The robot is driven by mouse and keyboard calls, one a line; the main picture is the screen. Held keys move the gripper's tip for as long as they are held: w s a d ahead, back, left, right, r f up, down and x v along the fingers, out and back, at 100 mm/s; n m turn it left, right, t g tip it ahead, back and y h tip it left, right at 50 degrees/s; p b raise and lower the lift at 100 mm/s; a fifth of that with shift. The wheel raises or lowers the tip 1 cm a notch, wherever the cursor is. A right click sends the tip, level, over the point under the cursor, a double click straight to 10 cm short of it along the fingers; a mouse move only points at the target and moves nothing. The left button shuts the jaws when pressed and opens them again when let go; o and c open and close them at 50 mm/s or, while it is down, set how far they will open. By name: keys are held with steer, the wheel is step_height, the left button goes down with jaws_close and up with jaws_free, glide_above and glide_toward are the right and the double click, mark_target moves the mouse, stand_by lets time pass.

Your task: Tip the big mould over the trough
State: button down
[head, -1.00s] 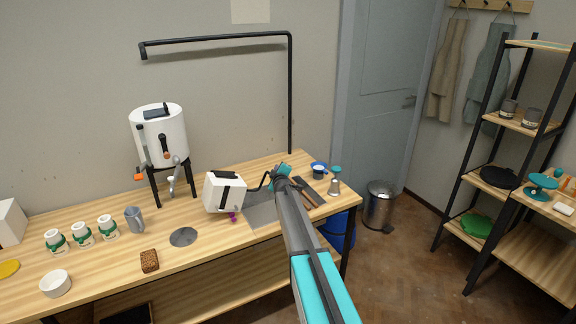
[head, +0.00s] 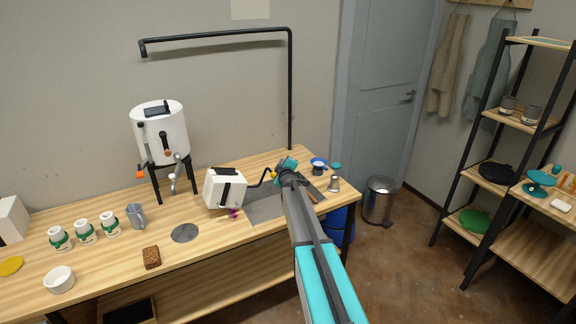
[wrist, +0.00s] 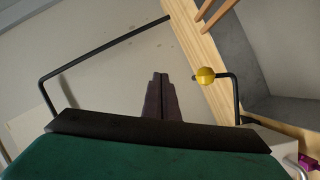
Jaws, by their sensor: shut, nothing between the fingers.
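The big mould (head: 214,190), a white block with a black strap, stands at the near-left edge of the trough (head: 262,208), a grey recess in the bench. A dark bent crank with a yellow knob (head: 275,175) reaches from its right side toward my gripper. In the wrist view my gripper (wrist: 158,82) is shut and empty. The yellow knob (wrist: 205,75) is right of the fingers and apart from them. A pale corner of the mould (wrist: 268,137) shows at lower right. In the head view my arm hides the fingertips and part of the trough.
A white tank (head: 158,130) on a black stand is behind left. Several jars (head: 85,231), a grey jug (head: 136,216), a white bowl (head: 59,279) and a brown sponge (head: 152,257) stand left. A blue-rimmed cup (head: 318,167) and a small bell-shaped item (head: 334,184) stand right.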

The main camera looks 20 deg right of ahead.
steer(key=shift+s+d+r+b, duration=0.1)
steer(key=shift+s+r+b, duration=0.25)
steer(key=shift+s, duration=0.45)
steer(key=shift+s+d+r+b, duration=0.15)
steer(key=shift+s+r, duration=0.25)
steer(key=shift+s, duration=0.45)
steer(key=shift+s+d+r+b, duration=0.1)
steer(key=shift+s+r+b, duration=0.25)
steer(key=shift+s, duration=0.45)
